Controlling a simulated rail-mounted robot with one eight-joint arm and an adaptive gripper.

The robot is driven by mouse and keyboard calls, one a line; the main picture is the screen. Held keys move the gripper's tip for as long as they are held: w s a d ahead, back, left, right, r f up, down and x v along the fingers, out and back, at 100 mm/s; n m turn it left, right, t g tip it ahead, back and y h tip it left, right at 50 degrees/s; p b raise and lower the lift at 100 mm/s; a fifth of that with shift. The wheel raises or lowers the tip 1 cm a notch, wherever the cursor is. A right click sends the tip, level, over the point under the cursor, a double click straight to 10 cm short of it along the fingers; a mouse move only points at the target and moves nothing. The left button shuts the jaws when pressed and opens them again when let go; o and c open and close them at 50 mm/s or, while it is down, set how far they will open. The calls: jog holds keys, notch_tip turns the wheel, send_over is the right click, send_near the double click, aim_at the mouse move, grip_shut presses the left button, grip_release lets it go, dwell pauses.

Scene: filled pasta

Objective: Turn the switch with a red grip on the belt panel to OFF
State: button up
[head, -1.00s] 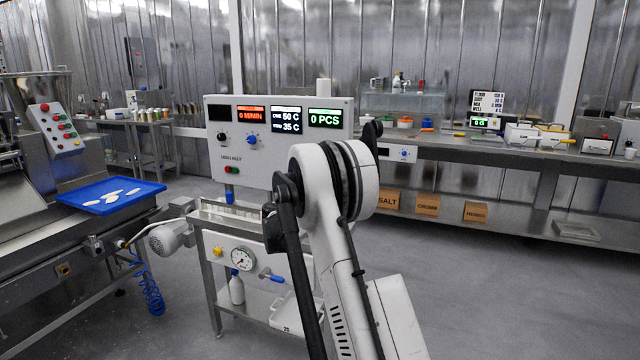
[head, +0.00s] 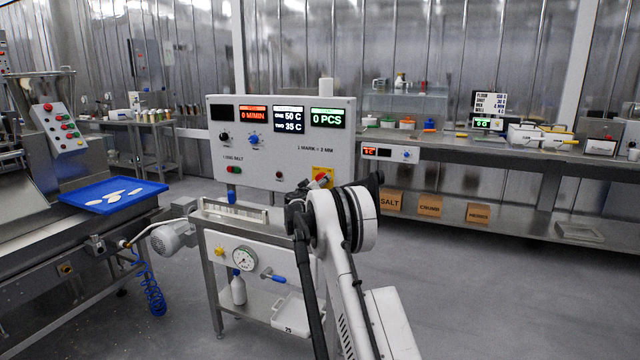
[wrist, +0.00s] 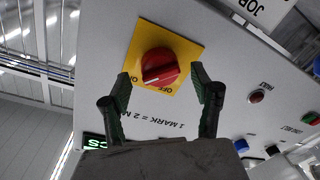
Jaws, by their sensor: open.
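The switch with a red grip (wrist: 160,67) sits on a yellow plate (wrist: 187,46) on the belt panel in the wrist view. In the head view the red grip (head: 321,178) and yellow plate (head: 328,172) show at the panel's lower right, partly hidden by my arm. The belt panel (head: 225,152) is a pale box with lit displays. My gripper (wrist: 161,84) is open, with one dark finger on each side of the red grip and a gap to it. A white mark shows on the grip, and "OFF" lettering is partly readable on the plate. Whether the fingers touch the panel cannot be told.
A dark red button (wrist: 257,97) and other buttons lie to the right on the panel in the wrist view. In the head view a blue tray (head: 150,188) stands at the left, and a long steel counter (head: 470,147) runs along the back right.

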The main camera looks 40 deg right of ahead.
jog(key=shift+x, duration=0.95)
jog(key=shift+c, duration=0.5)
jog(key=c, duration=1)
jog(key=shift+c, duration=0.2)
